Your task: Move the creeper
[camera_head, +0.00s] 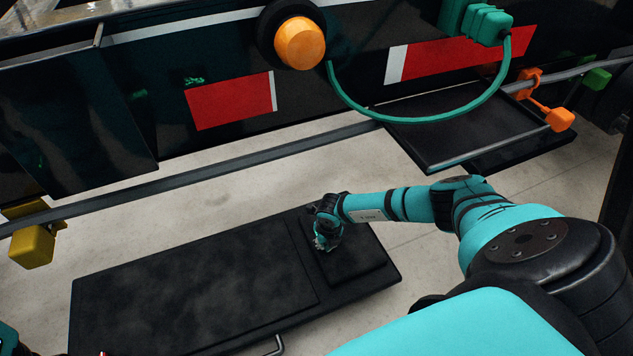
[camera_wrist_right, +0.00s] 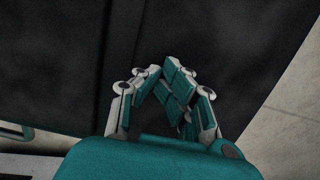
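The creeper (camera_head: 200,285) is a long black padded board lying flat on the floor, with a separate raised headrest pad (camera_head: 365,250) at its right end. My right gripper (camera_head: 327,240) is over the headrest end, pointing down. In the right wrist view, the black padding (camera_wrist_right: 235,60) fills most of the picture behind the gripper (camera_wrist_right: 172,82). Its teal fingers are drawn together, with nothing visible between them. I cannot tell whether the fingertips touch the pad. My left gripper is not in view; only a bit of teal shows at the lower left corner.
A dark trailer side with red-and-white strips (camera_head: 230,100) stands behind. A long rail (camera_head: 250,158) runs between it and the creeper. A black tray-like panel (camera_head: 460,130) sits at the right, near an orange block (camera_head: 560,119). A yellow block (camera_head: 32,246) is at the left. Pale floor surrounds the creeper.

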